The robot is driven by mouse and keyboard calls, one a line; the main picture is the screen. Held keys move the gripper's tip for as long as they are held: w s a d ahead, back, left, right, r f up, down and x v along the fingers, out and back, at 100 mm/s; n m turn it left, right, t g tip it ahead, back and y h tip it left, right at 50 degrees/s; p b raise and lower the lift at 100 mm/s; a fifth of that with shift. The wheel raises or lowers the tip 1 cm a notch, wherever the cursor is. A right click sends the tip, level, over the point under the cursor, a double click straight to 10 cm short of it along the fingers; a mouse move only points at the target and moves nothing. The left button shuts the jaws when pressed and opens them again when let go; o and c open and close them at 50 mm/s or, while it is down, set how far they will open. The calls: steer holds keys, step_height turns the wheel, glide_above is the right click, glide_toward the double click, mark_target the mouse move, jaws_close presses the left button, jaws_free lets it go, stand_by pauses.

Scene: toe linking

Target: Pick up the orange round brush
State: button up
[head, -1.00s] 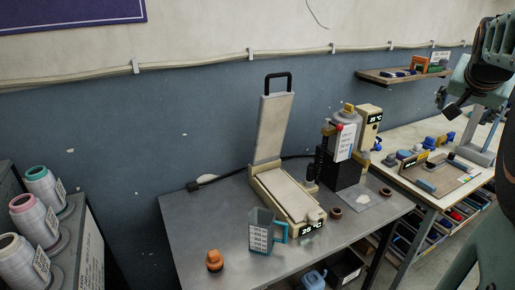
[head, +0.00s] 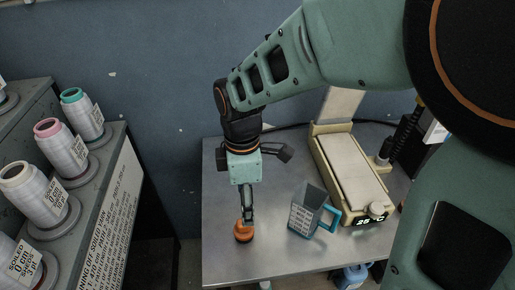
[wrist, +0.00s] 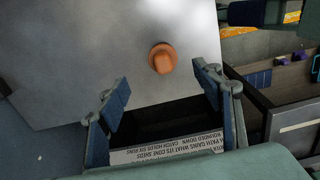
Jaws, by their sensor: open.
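The orange round brush (head: 243,232) stands on the grey metal table near its front left. In the wrist view the brush (wrist: 162,58) shows from above, past the fingertips and roughly between their lines. My gripper (head: 247,212) points down over the brush in the head view and overlaps its top there. In the wrist view my gripper (wrist: 163,88) is open, with its two blue-padded fingers wide apart and nothing between them. I cannot tell the exact height of the fingertips above the brush.
A grey jug with a blue handle (head: 313,213) stands right of the brush. A cream heat press (head: 350,175) reading 25 °C is behind it. Cones of thread (head: 62,148) stand on a grey cabinet at left. The table's left part (head: 222,180) is bare.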

mark_target(244, 229)
step_height(244, 229, down, 5)
steer(key=shift+s+a+f+b, duration=0.1)
steer(key=shift+s+f+b, duration=0.1)
steer(key=shift+b, duration=0.1)
steer(key=f, duration=0.5)
steer(key=shift+a+f, duration=0.1)
steer(key=shift+a, duration=0.2)
steer(key=c, duration=1.4)
steer(key=shift+r, duration=0.2)
